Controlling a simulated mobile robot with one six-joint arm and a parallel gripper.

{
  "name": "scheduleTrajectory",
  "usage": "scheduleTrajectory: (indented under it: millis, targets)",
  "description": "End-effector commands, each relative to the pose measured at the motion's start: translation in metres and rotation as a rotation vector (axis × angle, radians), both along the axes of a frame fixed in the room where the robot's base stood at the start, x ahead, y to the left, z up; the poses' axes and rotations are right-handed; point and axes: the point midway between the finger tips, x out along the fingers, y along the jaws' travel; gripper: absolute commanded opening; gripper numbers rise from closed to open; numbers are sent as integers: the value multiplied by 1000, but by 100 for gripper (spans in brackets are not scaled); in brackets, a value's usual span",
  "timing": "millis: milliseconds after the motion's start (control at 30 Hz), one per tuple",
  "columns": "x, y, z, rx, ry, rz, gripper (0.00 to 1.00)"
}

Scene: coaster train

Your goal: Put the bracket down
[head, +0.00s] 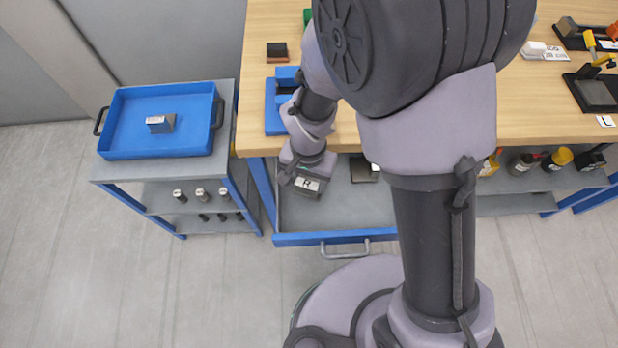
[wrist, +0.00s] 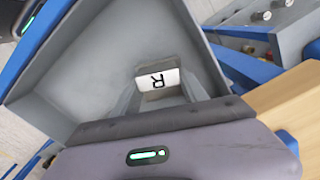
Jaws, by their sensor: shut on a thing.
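The bracket (head: 307,185), a grey piece with a white label marked "R", is held by my gripper (head: 300,178) at the open drawer (head: 345,212) below the bench top. In the wrist view, the bracket's labelled face (wrist: 157,80) shows between the fingers of my gripper (wrist: 160,94), with the drawer's grey floor and walls (wrist: 85,65) around it. My gripper is shut on the bracket. The bracket's underside is hidden, and I cannot tell whether it touches the drawer floor. Another grey metal piece (head: 161,123) lies in the blue tray (head: 120,143).
The tray stands on a cart (head: 226,150) left of the bench (head: 262,140). A blue fixture (head: 274,118) stands on the bench above the drawer.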

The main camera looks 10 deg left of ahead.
Motion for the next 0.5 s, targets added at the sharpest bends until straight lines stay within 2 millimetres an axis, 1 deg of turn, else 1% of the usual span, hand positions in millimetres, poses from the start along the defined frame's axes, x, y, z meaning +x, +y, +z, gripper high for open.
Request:
scheduleTrajectory:
  millis: [33,100,133,400,467,500]
  targets:
    - [0,0,-1,0,0,0,55]
    - [0,0,-1,0,0,0,68]
    - [0,0,-1,0,0,0,73]
    - [0,0,0,0,0,0,73]
    - [0,0,4,0,0,0,73]
    - [1,0,10,1,-1,0,73]
